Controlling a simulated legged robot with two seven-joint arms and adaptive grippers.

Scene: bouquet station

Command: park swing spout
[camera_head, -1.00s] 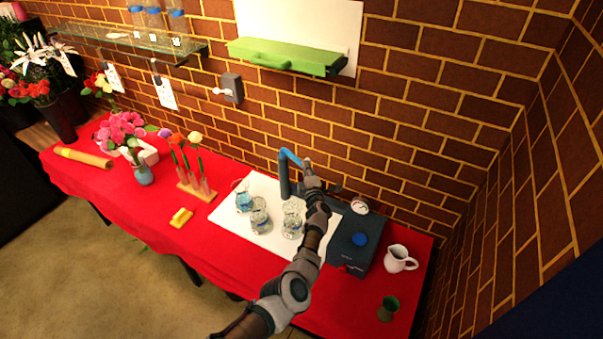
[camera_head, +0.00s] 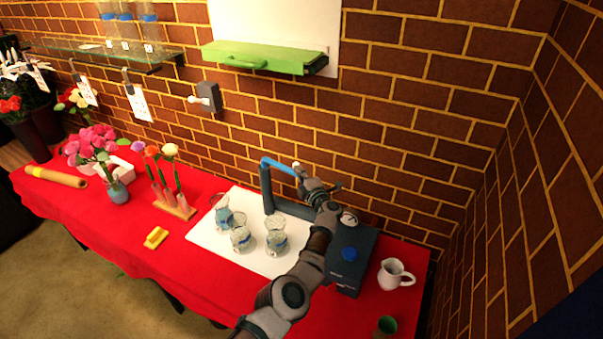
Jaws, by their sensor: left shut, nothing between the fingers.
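The swing spout (camera_head: 279,164) is a blue arm on top of a dark upright post (camera_head: 267,190) at the back of the table. It points right from the post, and its free end is at my left gripper. My left gripper (camera_head: 300,171) is shut with nothing between its fingers. Its fingertips are beside the spout's end; I cannot tell whether they touch it. My left arm rises from the bottom and hides part of the dark blue box. My right gripper is not in view.
Several glass vessels (camera_head: 240,238) stand on a white mat (camera_head: 212,239) in front of the post. The dark blue box (camera_head: 361,243) with a dial, a white pitcher (camera_head: 391,276) and a green cup (camera_head: 386,326) are at right. A flower rack (camera_head: 181,211) stands left. The brick wall is close behind.

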